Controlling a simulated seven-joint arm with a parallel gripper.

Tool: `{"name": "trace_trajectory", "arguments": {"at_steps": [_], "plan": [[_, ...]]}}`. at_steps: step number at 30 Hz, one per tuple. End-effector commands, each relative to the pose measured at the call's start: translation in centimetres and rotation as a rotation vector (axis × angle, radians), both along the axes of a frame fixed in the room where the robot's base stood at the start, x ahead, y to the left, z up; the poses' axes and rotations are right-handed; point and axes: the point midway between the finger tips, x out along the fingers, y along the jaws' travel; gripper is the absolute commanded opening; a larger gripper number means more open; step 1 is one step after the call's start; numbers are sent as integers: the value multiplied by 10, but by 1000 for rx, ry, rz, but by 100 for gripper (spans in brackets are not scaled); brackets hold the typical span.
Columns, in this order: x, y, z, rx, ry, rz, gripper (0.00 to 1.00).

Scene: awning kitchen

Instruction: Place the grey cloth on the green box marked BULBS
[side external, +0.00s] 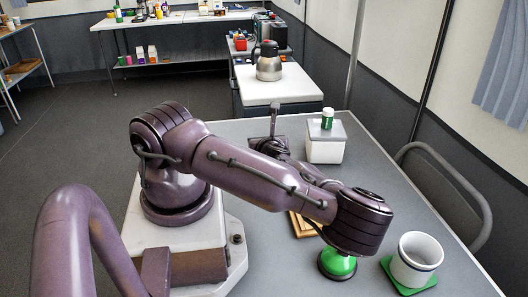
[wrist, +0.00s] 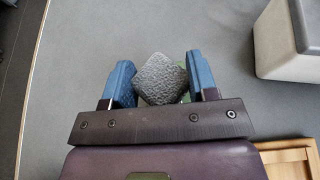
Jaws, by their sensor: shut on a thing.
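The grey cloth (wrist: 160,80), textured and diamond-shaped from above, is between the two blue fingers of my gripper (wrist: 159,62) in the wrist view. My gripper is shut on it. A narrow bit of green (wrist: 186,97) shows just below and beside the cloth; too little is visible to tell whether it is the green box. No BULBS marking can be read in either view. In the side view my forearm hides the fingers and the cloth.
A white box (side external: 325,150) carries a small green-and-white bottle (side external: 327,118). A wooden board (side external: 302,226), a round green object (side external: 338,265) and a white mug (side external: 413,259) on a green coaster (side external: 398,282) are nearer. Bare grey table (wrist: 225,110) separates my gripper from the white box.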

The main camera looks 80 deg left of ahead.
Motion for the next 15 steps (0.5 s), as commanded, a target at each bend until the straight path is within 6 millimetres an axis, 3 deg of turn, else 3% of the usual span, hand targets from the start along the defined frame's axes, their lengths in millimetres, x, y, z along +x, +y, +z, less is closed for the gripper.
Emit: {"name": "trace_trajectory", "arguments": {"at_steps": [5,15], "plan": [[0,0,-22,0,2,-2,31],[0,0,-26,-1,1,-3,31]]}}
